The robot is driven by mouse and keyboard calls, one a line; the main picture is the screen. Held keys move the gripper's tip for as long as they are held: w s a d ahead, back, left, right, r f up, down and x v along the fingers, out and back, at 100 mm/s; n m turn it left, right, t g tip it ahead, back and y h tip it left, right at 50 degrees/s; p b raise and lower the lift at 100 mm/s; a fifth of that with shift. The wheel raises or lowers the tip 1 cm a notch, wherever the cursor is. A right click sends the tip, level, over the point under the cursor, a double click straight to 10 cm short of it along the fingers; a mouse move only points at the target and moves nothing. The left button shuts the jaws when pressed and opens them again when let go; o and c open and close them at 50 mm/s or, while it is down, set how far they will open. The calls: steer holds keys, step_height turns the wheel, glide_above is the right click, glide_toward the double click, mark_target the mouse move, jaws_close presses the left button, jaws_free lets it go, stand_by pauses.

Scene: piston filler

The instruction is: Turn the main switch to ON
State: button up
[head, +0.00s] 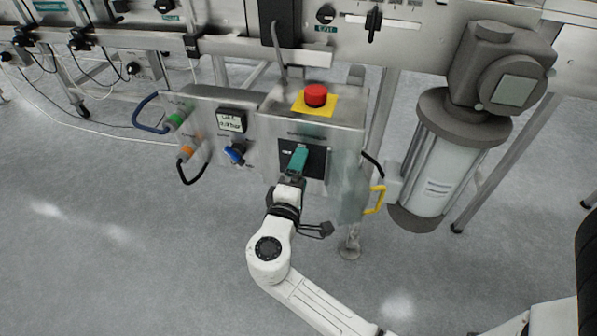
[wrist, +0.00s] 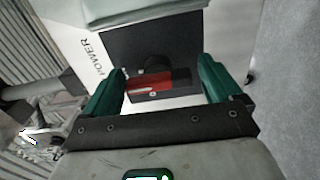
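The main switch shows in the wrist view as a red handle (wrist: 160,84) on a black plate (wrist: 122,48), with the word POWER printed beside it. The handle lies crosswise in that view, between my gripper's two green fingers. In the head view the black plate (head: 316,163) is on the front of the steel control box (head: 345,135), and my gripper (head: 298,155) hides the handle. My gripper (wrist: 161,68) is open, with its fingers apart on either side of the handle. I cannot tell whether either finger touches it. The switch's position marks are not readable.
A red emergency button (head: 316,95) on a yellow plate tops the control box. A blue knob (head: 235,152) and a small display (head: 231,120) are to the left. A yellow handle (head: 376,199) and a motor cylinder (head: 445,150) stand to the right. Floor in front is clear.

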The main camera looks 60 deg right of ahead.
steer(key=shift+o, duration=0.6)
steer(key=shift+r, duration=0.1)
steer(key=shift+a, duration=0.1)
steer(key=p+v, duration=0.3)
steer(key=v, duration=0.7)
steer(key=shift+a, duration=0.3)
steer(key=shift+s, duration=0.1)
